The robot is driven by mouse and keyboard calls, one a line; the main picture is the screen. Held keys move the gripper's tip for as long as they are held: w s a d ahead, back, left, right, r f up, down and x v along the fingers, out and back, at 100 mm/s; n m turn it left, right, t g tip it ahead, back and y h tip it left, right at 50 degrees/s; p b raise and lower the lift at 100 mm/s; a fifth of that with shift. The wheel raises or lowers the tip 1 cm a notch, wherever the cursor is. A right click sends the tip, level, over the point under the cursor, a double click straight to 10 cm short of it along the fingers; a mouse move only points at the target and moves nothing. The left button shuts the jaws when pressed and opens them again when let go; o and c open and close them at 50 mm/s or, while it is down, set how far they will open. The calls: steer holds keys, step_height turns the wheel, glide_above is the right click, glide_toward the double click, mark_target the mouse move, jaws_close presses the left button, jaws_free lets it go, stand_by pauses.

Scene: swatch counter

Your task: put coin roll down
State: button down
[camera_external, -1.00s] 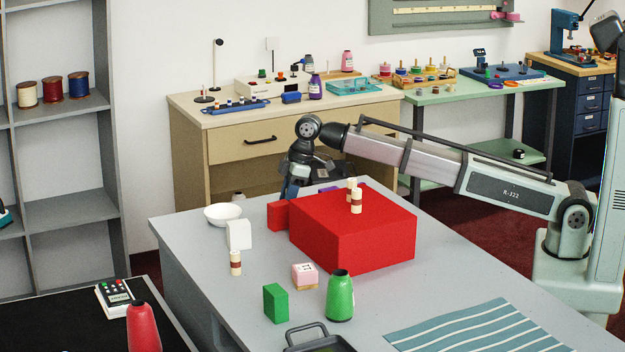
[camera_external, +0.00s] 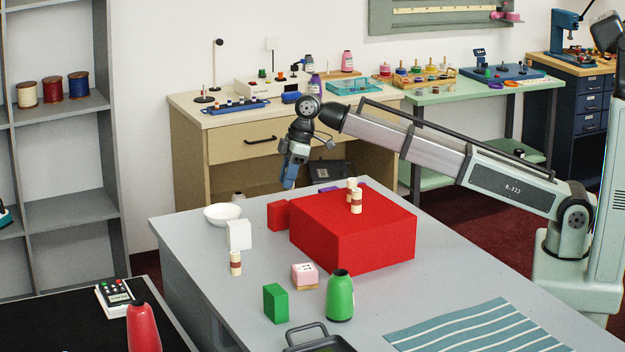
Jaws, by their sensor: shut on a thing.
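My gripper (camera_external: 288,184) points down behind the left part of the big red box, above the table's far side. It is shut, and what it holds is hidden at its fingertips; I take it to be a coin roll. Two cream coin rolls with brown bands stand upright on the red box (camera_external: 372,240), one at the front (camera_external: 356,202) and one just behind it (camera_external: 350,186). Another coin roll (camera_external: 236,263) stands upright on the grey table (camera_external: 200,262), front left of the box.
A small red block (camera_external: 278,215), white bowl (camera_external: 222,213) and white block (camera_external: 239,235) stand left of the box. A pink block (camera_external: 304,275), green block (camera_external: 275,303) and green bottle (camera_external: 340,296) stand in front. A striped cloth (camera_external: 470,328) lies at right.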

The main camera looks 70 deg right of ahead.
steer(key=r, duration=0.3)
steer(key=shift+a+r, duration=0.2)
steer(key=s+a+r+n, duration=0.15)
steer(key=a+r, duration=0.25)
steer(key=a, duration=0.4)
step_height(320, 180, up, 8)
glide_above(331, 204)
steer(key=s, duration=0.1)
steer(key=shift+n, duration=0.35)
steer(key=shift+w+d+f, duration=0.1)
steer(key=shift+d+f, duration=0.1)
steer(key=shift+f, duration=2.25)
steer(key=shift+d+f, duration=0.15)
steer(key=shift+f, duration=2.25)
steer(key=c, duration=0.9)
jaws_free()
steer(key=shift+f, duration=0.1)
steer(key=shift+o, duration=0.2)
